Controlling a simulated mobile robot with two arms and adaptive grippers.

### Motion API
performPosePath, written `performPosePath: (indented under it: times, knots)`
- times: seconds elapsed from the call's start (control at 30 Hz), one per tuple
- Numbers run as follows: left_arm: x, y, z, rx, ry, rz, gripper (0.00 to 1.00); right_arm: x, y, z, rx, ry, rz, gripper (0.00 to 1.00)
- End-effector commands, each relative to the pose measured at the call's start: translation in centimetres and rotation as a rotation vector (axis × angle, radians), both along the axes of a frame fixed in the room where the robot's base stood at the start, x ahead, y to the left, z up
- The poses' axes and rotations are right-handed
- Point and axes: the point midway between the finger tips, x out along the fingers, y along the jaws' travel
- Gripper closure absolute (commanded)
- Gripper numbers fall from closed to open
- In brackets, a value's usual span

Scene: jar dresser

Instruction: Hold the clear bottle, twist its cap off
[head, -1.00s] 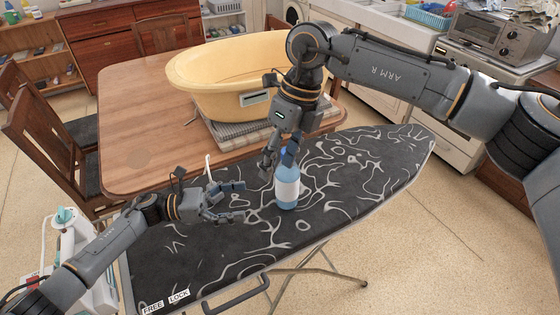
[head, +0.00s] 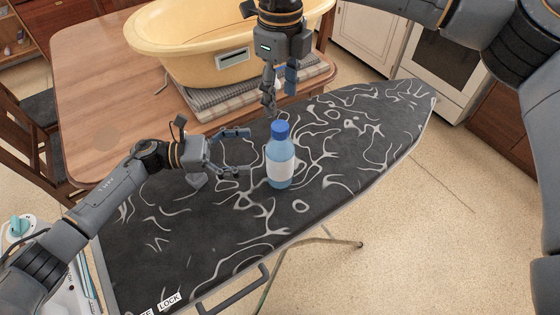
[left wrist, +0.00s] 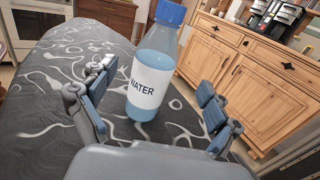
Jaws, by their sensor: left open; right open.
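The clear bottle (head: 279,160), with bluish contents and a white label, stands upright on the black and white ironing board (head: 200,235). Its blue cap (head: 280,131) is on it. My left gripper (head: 243,152) is open, to the left of the bottle and facing it. In the left wrist view the bottle (left wrist: 150,85) stands ahead, between the open fingers in the picture, and its label reads WATER; I cannot tell whether it is within their reach. My right gripper (head: 279,102) is open, pointing down just above and behind the cap, apart from it.
A wooden table (head: 90,95) behind the board holds a yellow tub (head: 150,45) on a folded checked cloth (head: 215,112). A metal handle (head: 235,292) juts from the board's front edge. The board's right part is clear.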

Motion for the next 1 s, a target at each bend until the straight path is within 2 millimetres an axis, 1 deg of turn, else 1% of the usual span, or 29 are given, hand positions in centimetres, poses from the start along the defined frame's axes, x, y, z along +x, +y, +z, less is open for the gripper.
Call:
performPosePath:
  times: [0.03, 0.2, 0.3, 0.4, 0.5, 0.6, 0.87, 0.9, 0.97, 1.0]
  knots:
    - [0.1, -1.1, 0.1, -0.002, 0.000, -0.002, 0.11, 0.0, 0.0, 0.0, 0.000, 0.000, 0.000, 0.48]
    - [0.3, -4.4, 0.1, -0.002, -0.001, -0.001, 0.11, 0.0, 0.0, 0.0, 0.001, 0.001, 0.000, 0.48]
    - [0.4, -5.9, 0.0, -0.002, 0.000, -0.001, 0.11, 0.0, 0.0, 0.0, 0.001, 0.001, 0.000, 0.48]
    - [0.6, -7.0, 0.0, -0.001, 0.000, 0.000, 0.11, 0.0, 0.0, 0.0, 0.001, 0.001, 0.000, 0.48]
    - [0.6, -7.8, 0.0, 0.000, 0.000, 0.000, 0.11, 0.0, 0.0, 0.0, 0.001, 0.001, 0.000, 0.48]
    - [0.6, -8.1, 0.0, 0.001, 0.001, 0.001, 0.11, 0.0, 0.0, 0.0, 0.001, 0.001, 0.000, 0.48]
    - [0.7, -8.1, 0.0, 0.001, 0.001, 0.001, 0.11, 0.0, 0.0, 0.0, 0.001, 0.001, 0.000, 0.48]
    - [0.7, -8.1, 0.0, 0.001, 0.001, 0.001, 0.19, 0.0, 0.0, 0.0, 0.001, 0.001, 0.000, 0.48]
    - [0.7, -8.1, 0.0, 0.001, 0.001, 0.001, 0.31, 0.0, 0.0, 0.0, 0.001, 0.001, 0.000, 0.48]
    - [0.7, -8.1, 0.0, 0.001, 0.001, 0.001, 0.39, 0.0, 0.0, 0.0, 0.001, 0.001, 0.000, 0.48]
